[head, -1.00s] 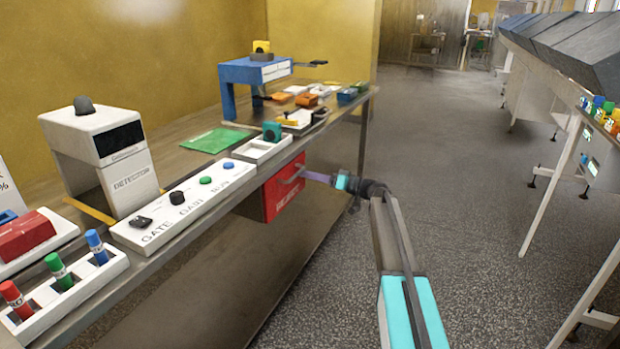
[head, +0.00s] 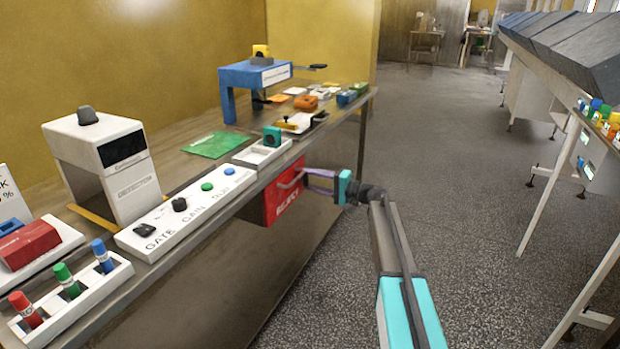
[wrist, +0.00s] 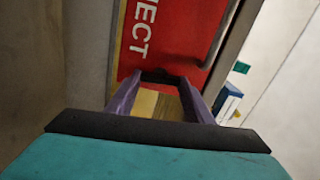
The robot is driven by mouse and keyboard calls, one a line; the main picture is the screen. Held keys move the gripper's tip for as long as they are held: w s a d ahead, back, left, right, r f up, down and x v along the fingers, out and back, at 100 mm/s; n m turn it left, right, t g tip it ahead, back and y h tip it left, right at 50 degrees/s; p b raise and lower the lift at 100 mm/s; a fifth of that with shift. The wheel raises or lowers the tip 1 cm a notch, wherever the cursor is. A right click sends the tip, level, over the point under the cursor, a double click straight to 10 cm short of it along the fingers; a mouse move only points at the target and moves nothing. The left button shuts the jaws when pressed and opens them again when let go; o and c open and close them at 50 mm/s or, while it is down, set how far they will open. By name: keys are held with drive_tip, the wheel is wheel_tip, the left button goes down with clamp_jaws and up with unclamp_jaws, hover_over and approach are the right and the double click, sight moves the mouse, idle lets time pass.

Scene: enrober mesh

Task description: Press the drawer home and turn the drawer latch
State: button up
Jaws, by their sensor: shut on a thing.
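The red drawer (head: 286,205), lettered REJECT, sits under the bench's front edge and stands out from the panel below it. Its red front fills the top of the wrist view (wrist: 178,35). A grey handle (head: 289,182) runs across the upper part of the drawer front. In the wrist view my fingertips (wrist: 160,76) meet a dark bar against the red front; the exact contact is hard to see.
The bench carries a white detector (head: 118,165), a white control panel (head: 185,207), a blue stand (head: 255,75) and a rack of coloured cylinders (head: 72,295). A conveyor frame (head: 555,180) stands at the right. The floor (head: 430,170) between is clear.

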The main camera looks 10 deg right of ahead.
drive_tip(key=shift+w+d+m, duration=0.1)
drive_tip(key=shift+d+m, duration=0.1)
drive_tip(key=shift+m, duration=0.4)
drive_tip(key=o, duration=1)
drive_tip(key=shift+o, duration=0.3)
drive_tip(key=shift+a, duration=0.1)
drive_tip(key=v, duration=1.4)
drive_tip(key=shift+p, duration=0.3)
drive_tip(key=shift+a, duration=0.1)
